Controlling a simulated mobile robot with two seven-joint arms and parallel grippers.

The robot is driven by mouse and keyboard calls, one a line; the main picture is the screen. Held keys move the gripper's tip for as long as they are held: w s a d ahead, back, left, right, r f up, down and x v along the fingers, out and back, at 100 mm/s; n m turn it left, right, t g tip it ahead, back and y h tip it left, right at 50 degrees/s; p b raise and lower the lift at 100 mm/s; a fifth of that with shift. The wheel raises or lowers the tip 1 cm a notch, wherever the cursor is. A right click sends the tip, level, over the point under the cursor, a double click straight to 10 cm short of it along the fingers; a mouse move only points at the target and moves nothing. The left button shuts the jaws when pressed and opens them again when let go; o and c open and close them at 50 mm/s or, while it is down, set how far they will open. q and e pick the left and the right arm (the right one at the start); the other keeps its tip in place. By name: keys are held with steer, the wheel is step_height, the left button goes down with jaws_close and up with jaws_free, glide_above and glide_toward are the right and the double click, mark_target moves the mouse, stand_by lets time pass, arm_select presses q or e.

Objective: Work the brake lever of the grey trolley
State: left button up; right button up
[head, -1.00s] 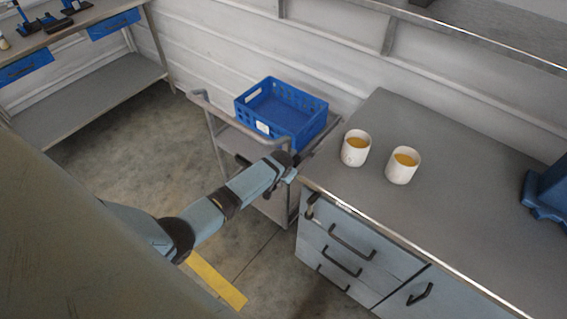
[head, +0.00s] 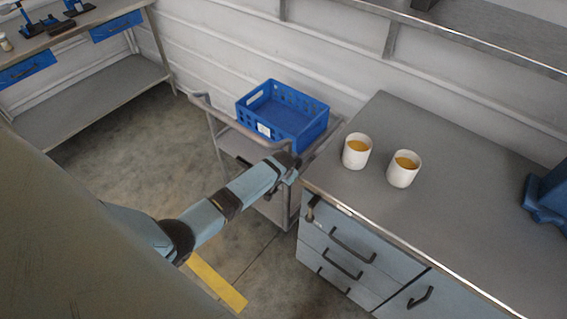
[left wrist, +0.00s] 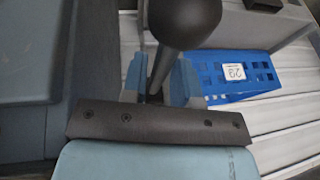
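The grey trolley (head: 234,143) stands against the wall, left of the grey counter, with a blue crate (head: 309,135) on its top. My left arm reaches across to the trolley's near right side, and my left gripper (head: 292,168) is beside the counter's corner. In the left wrist view, the brake lever (left wrist: 185,20) shows as a dark rod with a round knob. The lever's lower end is hidden behind the gripper. My right gripper is not in view.
Two white cups (head: 356,153) (head: 402,172) with yellow contents stand on the counter (head: 450,220), close to the left gripper. Drawers with dark handles (head: 352,243) face the floor. A workbench (head: 80,40) stands at upper left. Open floor lies left of the trolley.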

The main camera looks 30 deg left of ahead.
arm_select(q)
steer(key=v, duration=1.3)
steer(key=s+d+f+m+t+h, duration=0.1)
steer(key=s+d+f+t+h, duration=0.25)
steer(key=s+d, duration=0.75)
steer(key=s+d+r+t, duration=0.1)
steer(key=s+d+r, duration=0.1)
steer(key=s, duration=0.4)
steer(key=s+d+r+t+h, duration=0.1)
steer(key=s+d+t, duration=0.1)
steer(key=s, duration=0.5)
steer(key=shift+s+r+m, duration=0.25)
steer(key=shift+r+m, duration=0.05)
steer(key=shift+r, duration=0.05)
steer(key=shift+a+t, duration=0.1)
steer(key=shift+t, duration=0.15)
